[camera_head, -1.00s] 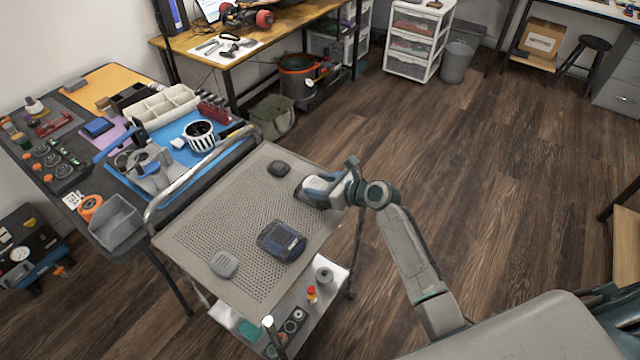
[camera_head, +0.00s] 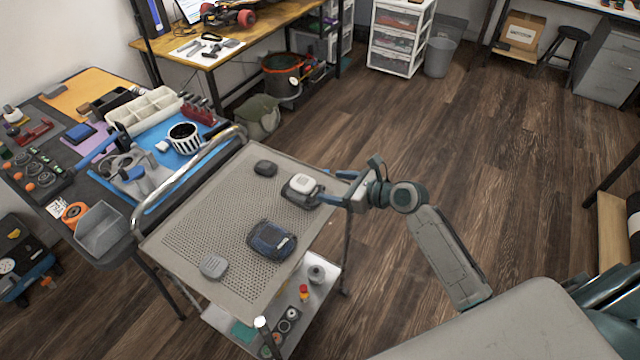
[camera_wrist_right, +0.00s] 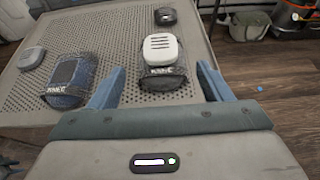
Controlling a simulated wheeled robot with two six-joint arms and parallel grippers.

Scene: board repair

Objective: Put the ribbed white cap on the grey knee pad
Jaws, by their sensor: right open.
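The ribbed white cap (camera_head: 303,184) lies on top of the grey knee pad (camera_head: 299,197), on the cart's right side. In the right wrist view, the cap (camera_wrist_right: 161,48) rests on the pad's far part, and the near part of the pad (camera_wrist_right: 168,84) with its lettering is bare. My right gripper (camera_head: 331,187) is open and empty, just right of the pad. In the right wrist view its fingers (camera_wrist_right: 162,72) stand apart on either side of the pad's near end, clear of the cap. My left gripper is not in view.
The perforated cart top (camera_head: 210,220) also holds a blue knee pad (camera_head: 271,240), a grey cap (camera_head: 213,266) and a dark cap (camera_head: 265,168). A metal handle (camera_head: 190,172) rises at its left edge. A cluttered workbench (camera_head: 97,180) stands beyond. Bare cart top lies between these things.

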